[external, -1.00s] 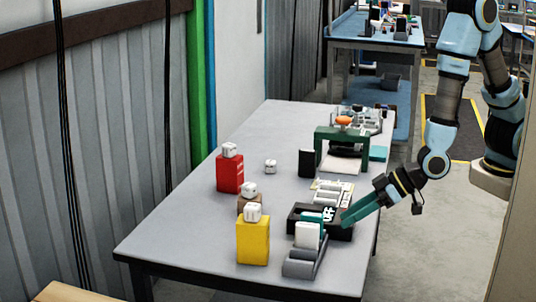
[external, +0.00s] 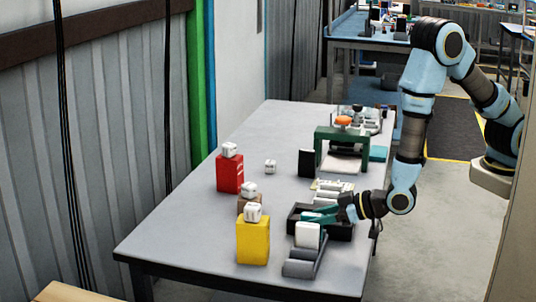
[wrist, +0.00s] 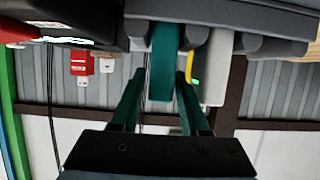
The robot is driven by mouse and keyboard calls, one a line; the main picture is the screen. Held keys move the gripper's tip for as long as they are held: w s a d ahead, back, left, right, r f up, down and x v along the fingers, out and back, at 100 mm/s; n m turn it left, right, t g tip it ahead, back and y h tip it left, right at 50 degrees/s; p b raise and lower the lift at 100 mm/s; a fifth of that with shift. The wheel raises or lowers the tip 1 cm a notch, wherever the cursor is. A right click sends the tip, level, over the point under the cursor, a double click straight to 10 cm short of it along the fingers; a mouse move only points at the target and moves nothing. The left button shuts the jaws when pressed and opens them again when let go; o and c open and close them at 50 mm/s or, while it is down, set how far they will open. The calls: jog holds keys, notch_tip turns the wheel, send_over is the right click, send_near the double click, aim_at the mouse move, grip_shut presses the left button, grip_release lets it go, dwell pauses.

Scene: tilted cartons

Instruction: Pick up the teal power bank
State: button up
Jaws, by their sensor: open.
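The teal power bank (wrist: 164,62) is a narrow upright slab in a dark grey holder in the wrist view, beside a white slab (wrist: 216,70). My gripper (wrist: 160,78) is open, with its teal fingers reaching toward the slab's end; the end lies between the fingertips, with no clear grip on it. In the external view my gripper (external: 318,214) is low over the black tray (external: 338,234), just behind the white slab (external: 307,235) in the grey holder (external: 300,268). The power bank is mostly hidden there by the white slab and my fingers.
A yellow carton (external: 253,243), a brown carton and a red carton (external: 229,175), each with a white cube on top, stand to the left. A black block (external: 306,163) and a green frame (external: 325,148) stand farther back. The table's left middle is mostly clear.

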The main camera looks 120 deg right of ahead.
jog(key=shift+x, duration=1.5)
jog(key=shift+a, duration=0.1)
jog(key=shift+c, duration=0.2)
grip_shut()
